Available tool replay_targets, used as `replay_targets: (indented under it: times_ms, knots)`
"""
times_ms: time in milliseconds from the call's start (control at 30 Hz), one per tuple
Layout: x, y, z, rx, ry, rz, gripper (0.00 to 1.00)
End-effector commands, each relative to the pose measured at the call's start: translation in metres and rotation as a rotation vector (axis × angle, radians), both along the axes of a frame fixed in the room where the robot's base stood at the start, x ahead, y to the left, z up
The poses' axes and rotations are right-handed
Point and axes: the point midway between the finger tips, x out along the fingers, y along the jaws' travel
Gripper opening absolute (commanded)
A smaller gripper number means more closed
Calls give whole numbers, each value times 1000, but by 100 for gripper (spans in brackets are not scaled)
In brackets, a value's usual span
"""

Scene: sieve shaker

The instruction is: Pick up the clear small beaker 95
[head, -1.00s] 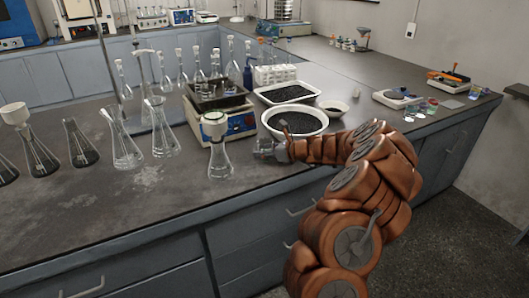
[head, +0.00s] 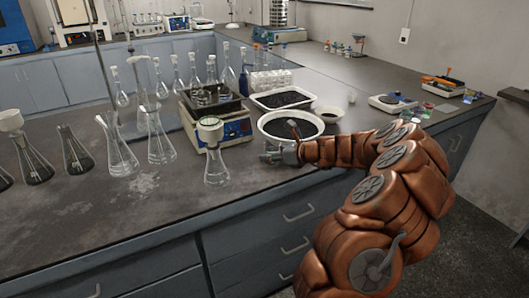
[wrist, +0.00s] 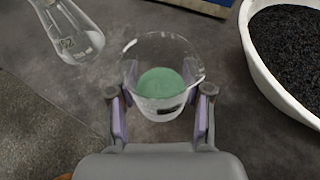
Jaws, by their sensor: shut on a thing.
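The clear small beaker (wrist: 163,108) is in the wrist view, upright between my gripper's two fingers, with pale green showing inside at its bottom. My gripper (wrist: 160,112) is shut on it, one purple-grey pad on each side. The beaker is small and partly hidden there, at the tip of the gripper. I cannot tell whether its base touches the bench.
A white bowl of black granules (head: 303,138) stands close on the right. A conical flask with a funnel (head: 216,165) stands to the left. A blue and white balance (head: 232,128) is behind. The bench front (head: 150,225) is clear.

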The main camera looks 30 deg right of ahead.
Motion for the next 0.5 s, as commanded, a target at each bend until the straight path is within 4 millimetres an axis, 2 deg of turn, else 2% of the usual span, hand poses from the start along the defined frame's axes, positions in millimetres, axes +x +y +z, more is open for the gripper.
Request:
replay_targets:
  times_ms: [500]
  knots:
    - [-58, -9, 6, -1, -2, -1, 12]
